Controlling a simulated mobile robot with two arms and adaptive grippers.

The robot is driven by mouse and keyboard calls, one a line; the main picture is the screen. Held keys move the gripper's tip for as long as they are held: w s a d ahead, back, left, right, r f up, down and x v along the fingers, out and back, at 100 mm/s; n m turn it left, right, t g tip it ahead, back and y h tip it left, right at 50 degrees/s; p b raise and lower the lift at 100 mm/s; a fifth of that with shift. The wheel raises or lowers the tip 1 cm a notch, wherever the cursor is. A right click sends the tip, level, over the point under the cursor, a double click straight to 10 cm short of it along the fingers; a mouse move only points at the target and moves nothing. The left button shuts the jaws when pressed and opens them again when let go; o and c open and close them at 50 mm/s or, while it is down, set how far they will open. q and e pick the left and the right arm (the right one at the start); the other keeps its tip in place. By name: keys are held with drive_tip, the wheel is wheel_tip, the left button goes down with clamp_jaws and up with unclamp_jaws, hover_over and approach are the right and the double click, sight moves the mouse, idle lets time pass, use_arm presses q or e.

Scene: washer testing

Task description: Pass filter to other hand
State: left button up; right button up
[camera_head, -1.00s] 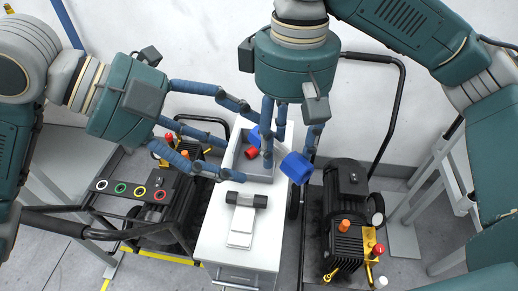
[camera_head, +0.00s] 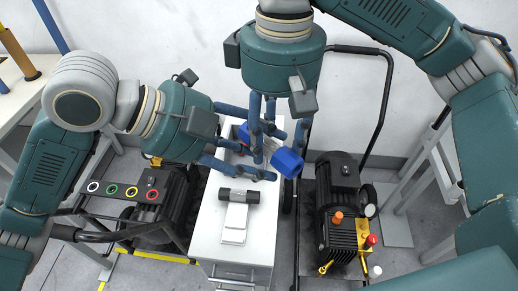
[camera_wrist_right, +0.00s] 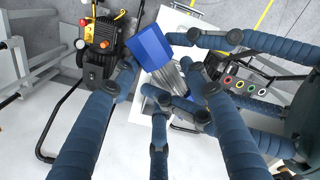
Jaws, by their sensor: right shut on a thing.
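The filter has a blue end cap (camera_head: 287,162) and a pale grey body, with a second blue end (camera_head: 243,132) partly hidden by fingers. It is held tilted above the back of the white cart. My right gripper (camera_head: 277,150), coming from above, is shut on it. My left gripper (camera_head: 268,153) reaches in from the left, its fingers apart on either side of the filter; I cannot see clearly whether they touch it. In the right wrist view the blue cap (camera_wrist_right: 150,47) and grey body (camera_wrist_right: 172,76) show between the fingers of both grippers.
The white cart (camera_head: 210,245) carries a black cylinder (camera_head: 239,196) and a white block (camera_head: 235,222) in front. A black pump (camera_head: 338,215) with orange and red caps stands right. A panel with several coloured rings (camera_head: 133,191) stands left.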

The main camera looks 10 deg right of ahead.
use_arm(q)
drive_tip(key=shift+f, duration=0.1)
drive_tip(key=c, duration=0.5)
use_arm(e)
drive_tip(key=o, duration=1.1)
drive_tip(key=shift+d, duration=0.1)
use_arm(q)
drive_tip(key=shift+c, duration=0.7)
use_arm(e)
drive_tip(key=o, duration=0.4)
drive_tip(key=shift+o, duration=0.2)
drive_tip(key=shift+r, duration=0.15)
